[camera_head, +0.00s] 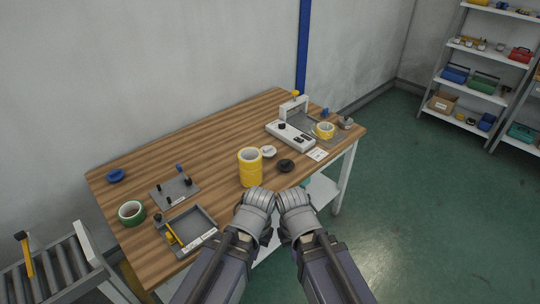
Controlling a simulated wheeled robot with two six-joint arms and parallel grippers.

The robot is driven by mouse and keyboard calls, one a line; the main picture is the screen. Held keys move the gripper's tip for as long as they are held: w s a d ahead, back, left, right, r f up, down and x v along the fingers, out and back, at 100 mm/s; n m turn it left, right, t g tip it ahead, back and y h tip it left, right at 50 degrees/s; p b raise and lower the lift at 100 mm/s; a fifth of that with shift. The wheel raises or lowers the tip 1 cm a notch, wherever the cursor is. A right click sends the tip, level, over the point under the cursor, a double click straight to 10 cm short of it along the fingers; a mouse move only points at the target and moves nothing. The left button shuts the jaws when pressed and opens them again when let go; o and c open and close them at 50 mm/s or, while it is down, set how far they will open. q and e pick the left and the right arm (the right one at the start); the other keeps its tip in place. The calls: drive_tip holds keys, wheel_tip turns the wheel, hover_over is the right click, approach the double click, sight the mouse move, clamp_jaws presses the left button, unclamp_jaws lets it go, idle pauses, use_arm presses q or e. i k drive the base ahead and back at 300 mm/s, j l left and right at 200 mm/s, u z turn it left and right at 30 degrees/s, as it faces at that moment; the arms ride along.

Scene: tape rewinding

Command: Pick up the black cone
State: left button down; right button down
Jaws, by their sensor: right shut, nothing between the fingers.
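A small round black piece (286,165), which looks like the black cone, sits on the wooden table (220,140) near its front edge, right of the stacked yellow tape rolls (250,167). My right gripper (292,193) is shut and empty at the table's front edge, below the black piece in the picture and apart from it. My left gripper (259,193) is beside it on the left, just below the yellow rolls. Its fingertips are too small and hidden to tell whether it is open.
A white disc (268,151) lies by the black piece. At left are a green roll (131,213), a grey peg plate (175,192) and a grey tray (207,219).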

sight(285, 165)
drive_tip(key=i+l+u, duration=0.85)
drive_tip(key=i+l, duration=0.2)
drive_tip(key=l, duration=0.1)
